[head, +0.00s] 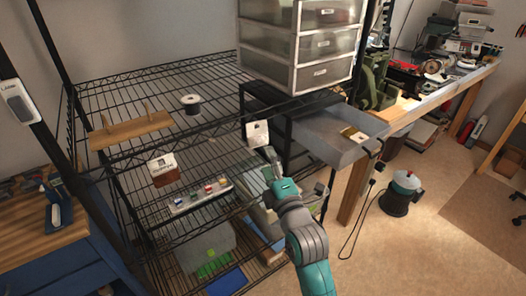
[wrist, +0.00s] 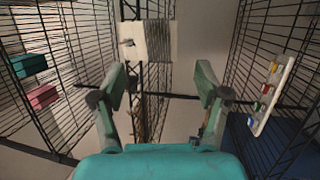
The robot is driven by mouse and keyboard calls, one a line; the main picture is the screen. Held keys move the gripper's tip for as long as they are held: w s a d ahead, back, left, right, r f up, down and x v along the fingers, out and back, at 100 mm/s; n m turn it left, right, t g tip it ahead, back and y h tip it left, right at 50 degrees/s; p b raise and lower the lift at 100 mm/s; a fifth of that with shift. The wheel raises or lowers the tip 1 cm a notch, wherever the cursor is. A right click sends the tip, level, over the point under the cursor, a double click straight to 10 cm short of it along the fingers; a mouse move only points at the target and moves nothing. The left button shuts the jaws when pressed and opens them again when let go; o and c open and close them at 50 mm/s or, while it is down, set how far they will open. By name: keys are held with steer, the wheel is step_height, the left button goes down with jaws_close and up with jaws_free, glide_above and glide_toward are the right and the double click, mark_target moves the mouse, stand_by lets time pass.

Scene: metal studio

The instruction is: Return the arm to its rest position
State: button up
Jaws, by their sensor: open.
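My gripper (head: 272,164) is in front of the wire shelf's right front corner in the head view, with my teal and grey arm reaching up to it from below. In the wrist view my gripper (wrist: 162,78) has its two teal fingers spread wide apart, with nothing between them. A pale tag-like piece (head: 257,133) is by the shelf post just beyond the gripper. A pale block (wrist: 147,40) shows ahead of the fingers in the wrist view; I cannot tell whether it is the same thing.
The black wire shelf (head: 150,88) fills the left and centre, with a wooden piece (head: 131,130), a spool (head: 191,104) and a white tray (head: 202,195).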

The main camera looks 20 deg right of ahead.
steer(key=s+f+m+g+h, duration=0.1)
steer(key=s+f+m, duration=0.55)
steer(key=s, duration=0.65)
steer(key=s+f+m+g, duration=0.2)
steer(key=s+f+m, duration=0.1)
steer(key=s+f, duration=0.85)
steer(key=s+m+g, duration=0.2)
steer(key=s+m, duration=0.7)
steer(key=s, duration=1.5)
steer(key=shift+s+d+r, duration=0.2)
steer(key=shift+s+d, duration=0.1)
steer(key=shift+d, duration=0.15)
